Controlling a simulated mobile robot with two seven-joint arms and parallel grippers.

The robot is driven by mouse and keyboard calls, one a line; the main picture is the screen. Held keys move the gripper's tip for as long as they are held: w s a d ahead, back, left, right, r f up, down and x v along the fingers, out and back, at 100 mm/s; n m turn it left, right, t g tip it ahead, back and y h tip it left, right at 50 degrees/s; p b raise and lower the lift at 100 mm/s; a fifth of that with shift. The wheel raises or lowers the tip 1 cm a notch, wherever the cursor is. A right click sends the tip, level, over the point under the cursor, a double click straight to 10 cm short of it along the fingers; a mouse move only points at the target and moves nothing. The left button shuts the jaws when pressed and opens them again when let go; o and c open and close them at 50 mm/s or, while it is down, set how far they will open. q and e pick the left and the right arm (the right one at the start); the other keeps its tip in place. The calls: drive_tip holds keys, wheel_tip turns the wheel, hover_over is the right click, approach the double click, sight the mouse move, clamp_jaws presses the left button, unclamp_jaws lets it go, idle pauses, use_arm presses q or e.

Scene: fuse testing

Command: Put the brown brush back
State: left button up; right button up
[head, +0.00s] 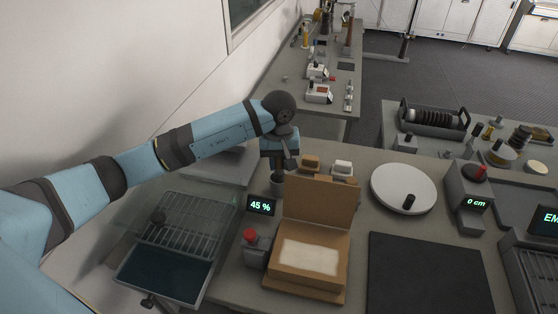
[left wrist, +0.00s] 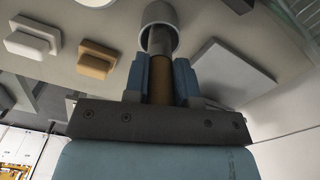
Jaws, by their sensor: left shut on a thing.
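My left gripper (head: 279,160) is over the back of the table, behind the open cardboard box. In the left wrist view my left gripper (left wrist: 160,85) is shut on a brown rod-like handle (left wrist: 159,88), which I take to be the brown brush. The handle continues into a dark grey section (left wrist: 162,42) that reaches the mouth of a round grey cup (left wrist: 161,14). The cup (head: 277,187) stands below the gripper in the head view. How deep the brush sits in the cup is hidden. My right gripper is not in view.
A tan block (head: 310,162) and a white block (head: 342,168) sit right of the cup. The open cardboard box (head: 318,202), a 45 % display (head: 261,206) and a red-button unit (head: 254,248) stand in front. A wire rack (head: 185,243) is at left. A white disc (head: 403,184) lies right.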

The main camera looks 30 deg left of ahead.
use_arm(q)
drive_tip(key=o, duration=0.9)
drive_tip(key=shift+f, duration=0.1)
drive_tip(key=shift+r+p, duration=0.3)
drive_tip(key=shift+p, duration=0.1)
wheel_tip(320, 180, up, 6)
drive_tip(key=shift+r+b, duration=0.1)
drive_tip(key=shift+b, duration=0.35)
drive_tip(key=shift+r, duration=0.5)
